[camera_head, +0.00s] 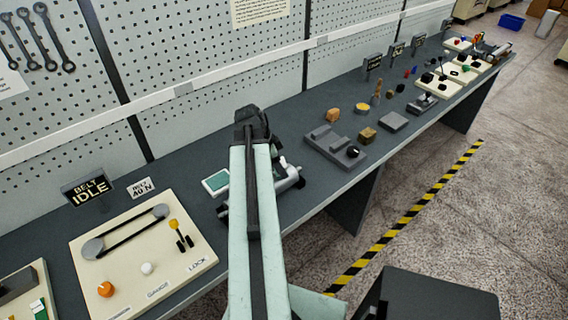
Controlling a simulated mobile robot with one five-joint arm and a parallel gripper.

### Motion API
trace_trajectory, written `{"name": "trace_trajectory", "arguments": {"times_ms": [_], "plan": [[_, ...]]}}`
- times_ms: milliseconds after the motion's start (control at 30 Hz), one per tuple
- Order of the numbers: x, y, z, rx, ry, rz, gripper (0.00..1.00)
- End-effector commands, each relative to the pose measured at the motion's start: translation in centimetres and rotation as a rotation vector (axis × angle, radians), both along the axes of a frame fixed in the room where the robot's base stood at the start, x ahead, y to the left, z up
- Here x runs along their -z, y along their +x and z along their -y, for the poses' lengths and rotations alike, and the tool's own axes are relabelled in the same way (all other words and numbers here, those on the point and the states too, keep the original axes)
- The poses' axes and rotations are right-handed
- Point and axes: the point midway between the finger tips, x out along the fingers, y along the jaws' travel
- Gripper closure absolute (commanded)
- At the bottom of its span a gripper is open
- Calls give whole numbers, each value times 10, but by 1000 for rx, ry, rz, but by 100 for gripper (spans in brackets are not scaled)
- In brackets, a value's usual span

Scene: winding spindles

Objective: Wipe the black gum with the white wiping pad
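My arm reaches up the middle of the view over the bench and ends in a dark wrist part. My gripper (252,120) is at this far end, but its fingers cannot be made out. A grey spindle unit (288,180) lies on the bench, partly hidden behind my arm. A small white piece (284,163) shows at its upper edge; I cannot tell if this is the wiping pad. A small white-edged block with a green top (215,182) lies left of my arm. I cannot make out the black gum; the part behind my arm is hidden.
A cream belt board (185,262) with knobs and a yellow lever is at left, below a "BELT IDLE" sign (88,190). A grey fixture (333,145) stands right of the spindle unit. Several small objects and boards continue along the bench. A pegboard wall (180,50) bounds its back.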

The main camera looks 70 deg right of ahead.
Motion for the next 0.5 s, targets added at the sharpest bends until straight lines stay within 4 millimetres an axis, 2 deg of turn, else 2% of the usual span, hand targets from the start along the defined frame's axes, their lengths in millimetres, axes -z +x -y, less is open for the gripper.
{"name": "trace_trajectory", "arguments": {"times_ms": [100, 367, 500], "plan": [[2, 6, -12, 0, 2, 2, 78], [2, 10, -17, 1, 4, 3, 78], [2, 15, -27, 0, 5, 4, 78]]}}
